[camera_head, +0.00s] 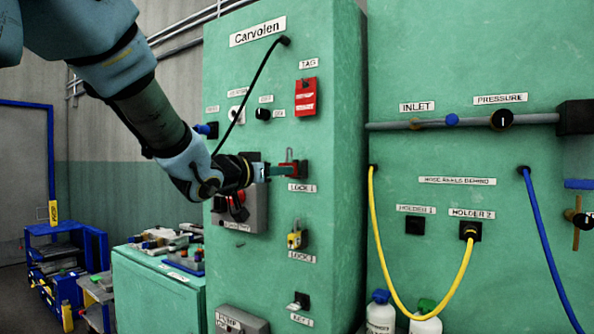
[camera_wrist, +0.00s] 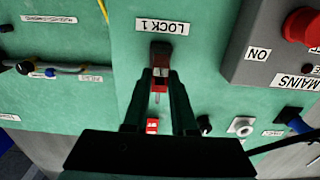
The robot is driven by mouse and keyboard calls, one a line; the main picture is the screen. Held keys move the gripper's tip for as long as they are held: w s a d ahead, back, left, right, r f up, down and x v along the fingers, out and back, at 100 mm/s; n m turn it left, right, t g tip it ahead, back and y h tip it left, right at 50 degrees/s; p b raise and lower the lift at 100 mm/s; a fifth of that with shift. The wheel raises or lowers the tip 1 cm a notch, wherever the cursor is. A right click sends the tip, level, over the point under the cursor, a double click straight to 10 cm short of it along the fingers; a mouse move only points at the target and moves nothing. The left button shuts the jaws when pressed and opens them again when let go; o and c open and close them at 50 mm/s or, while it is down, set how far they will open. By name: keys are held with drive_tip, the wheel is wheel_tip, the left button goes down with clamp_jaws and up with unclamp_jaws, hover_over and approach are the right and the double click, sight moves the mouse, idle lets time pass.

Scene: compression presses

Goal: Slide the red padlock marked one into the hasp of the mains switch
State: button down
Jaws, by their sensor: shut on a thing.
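The red padlock (camera_head: 293,169) is at the dark holder above the LOCK 1 label on the green cabinet. My gripper (camera_head: 277,171) is shut on it from the left. In the wrist view, which is upside down, my fingertips (camera_wrist: 160,84) close on the red padlock body (camera_wrist: 160,87) just beside the dark holder (camera_wrist: 160,52). Whether the padlock still touches its holder is unclear. The grey mains switch box (camera_head: 256,222) is left of the padlock, partly behind my gripper. It also shows in the wrist view (camera_wrist: 262,65), with its red knob (camera_wrist: 301,27). I cannot make out the hasp.
A yellow padlock (camera_head: 294,240) hangs below, above the LOCK 2 label. A red tag (camera_head: 306,97) hangs above. A black cable (camera_head: 262,72) runs down the cabinet front near my arm. A yellow hose (camera_head: 383,270) loops on the cabinet to the right.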

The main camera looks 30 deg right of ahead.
drive_tip(key=shift+p+v, duration=0.6)
drive_tip(key=shift+v, duration=1.4)
